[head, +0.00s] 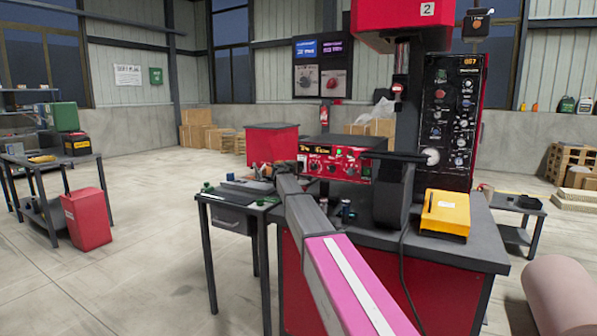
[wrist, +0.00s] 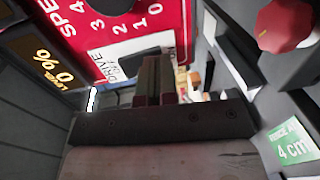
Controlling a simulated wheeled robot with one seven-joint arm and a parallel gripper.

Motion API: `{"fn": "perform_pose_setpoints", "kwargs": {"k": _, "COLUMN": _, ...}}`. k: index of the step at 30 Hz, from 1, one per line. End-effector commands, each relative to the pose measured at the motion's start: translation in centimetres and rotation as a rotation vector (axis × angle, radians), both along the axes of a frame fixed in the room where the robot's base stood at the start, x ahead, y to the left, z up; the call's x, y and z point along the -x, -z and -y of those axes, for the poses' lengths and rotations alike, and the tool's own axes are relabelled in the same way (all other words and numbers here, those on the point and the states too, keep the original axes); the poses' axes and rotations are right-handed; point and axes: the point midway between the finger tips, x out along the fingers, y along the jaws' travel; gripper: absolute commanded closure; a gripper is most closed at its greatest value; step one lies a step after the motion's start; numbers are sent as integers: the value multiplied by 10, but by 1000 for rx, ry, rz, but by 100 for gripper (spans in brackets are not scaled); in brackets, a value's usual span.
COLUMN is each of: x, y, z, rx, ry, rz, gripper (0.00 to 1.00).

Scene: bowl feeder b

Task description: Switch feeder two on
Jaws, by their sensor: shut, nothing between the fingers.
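A red control box (head: 342,158) with a dark top, knobs and a small amber display stands on the bench beside the machine marked "2" (head: 427,9). In the wrist view its red face (wrist: 100,35) fills the upper left, with "SPEED", a scale of numbers and "DRIVE". The amber display (wrist: 50,68) there reads "0 %". My gripper (wrist: 155,75) is shut and empty, its fingertips in front of the panel beside the "DRIVE" lettering. They partly cover a dark part there, and I cannot tell whether they touch it. The head view does not show the fingertips clearly.
A red knob (wrist: 288,25) and a green "4 cm" label (wrist: 292,145) are right of my gripper in the wrist view. A yellow device (head: 445,213) lies on the bench's right. A tall black control panel (head: 450,120) stands behind. Open floor lies left.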

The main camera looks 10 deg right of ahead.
Motion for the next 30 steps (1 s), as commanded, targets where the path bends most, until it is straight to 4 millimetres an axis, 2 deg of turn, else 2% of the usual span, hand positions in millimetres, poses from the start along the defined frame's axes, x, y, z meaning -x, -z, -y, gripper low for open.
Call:
{"fn": "perform_pose_setpoints", "kwargs": {"k": 8, "x": 31, "y": 5, "z": -7, "rx": 0, "ry": 1, "rz": 0, "gripper": 100}}
{"fn": "perform_pose_setpoints", "kwargs": {"k": 21, "x": 100, "y": 15, "z": -58, "rx": 1, "ry": 0, "rz": -1, "gripper": 100}}
{"fn": "perform_pose_setpoints", "kwargs": {"k": 30, "x": 109, "y": 17, "z": -66, "rx": -1, "ry": 1, "rz": 1, "gripper": 100}}
